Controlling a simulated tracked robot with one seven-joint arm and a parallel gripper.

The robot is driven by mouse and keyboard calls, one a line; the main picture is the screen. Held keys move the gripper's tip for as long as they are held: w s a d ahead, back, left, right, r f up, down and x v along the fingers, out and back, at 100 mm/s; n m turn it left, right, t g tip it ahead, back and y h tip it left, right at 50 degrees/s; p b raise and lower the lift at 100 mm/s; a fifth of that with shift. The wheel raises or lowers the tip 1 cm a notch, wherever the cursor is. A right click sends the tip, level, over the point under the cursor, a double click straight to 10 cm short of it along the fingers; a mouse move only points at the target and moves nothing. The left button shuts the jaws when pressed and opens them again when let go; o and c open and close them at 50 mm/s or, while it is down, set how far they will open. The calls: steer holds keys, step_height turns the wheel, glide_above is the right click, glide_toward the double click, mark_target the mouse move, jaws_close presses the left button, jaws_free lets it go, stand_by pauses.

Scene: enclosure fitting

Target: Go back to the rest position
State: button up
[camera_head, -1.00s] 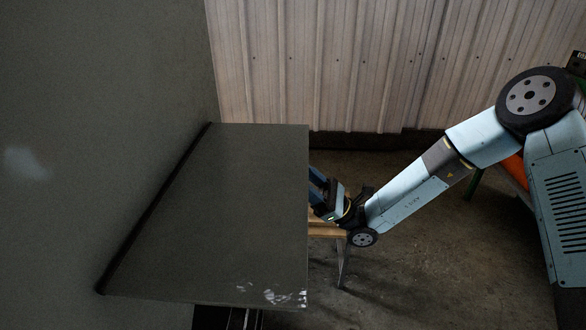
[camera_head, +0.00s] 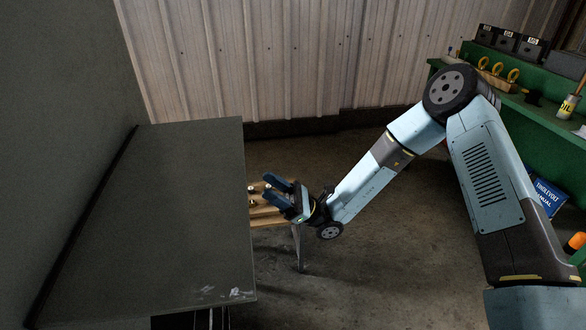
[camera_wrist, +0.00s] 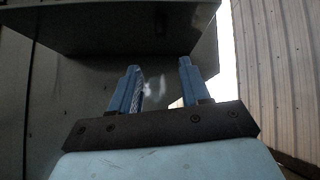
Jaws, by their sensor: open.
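My gripper (camera_head: 271,192) is in the middle of the head view, at the end of my light blue arm. It points left toward the dark grey enclosure. Its two blue fingers are apart, with nothing between them. It is just right of the edge of the enclosure's dark panel (camera_head: 160,215) and clear of it. In the wrist view the open fingers (camera_wrist: 157,80) point at the grey enclosure (camera_wrist: 60,85), with a dark overhanging panel (camera_wrist: 110,25) above.
A wooden table (camera_head: 268,214) with small items stands under and behind my gripper. A green shelf (camera_head: 545,120) with dark boxes (camera_head: 505,42), an oil container (camera_head: 567,106) and a blue manual (camera_head: 547,197) is at the right. A corrugated wall (camera_head: 280,60) is behind. Floor between is bare.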

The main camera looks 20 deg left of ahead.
steer(key=x, duration=1.3)
steer(key=shift+a+r, duration=0.2)
steer(key=shift+r, duration=0.2)
steer(key=shift+s, duration=0.15)
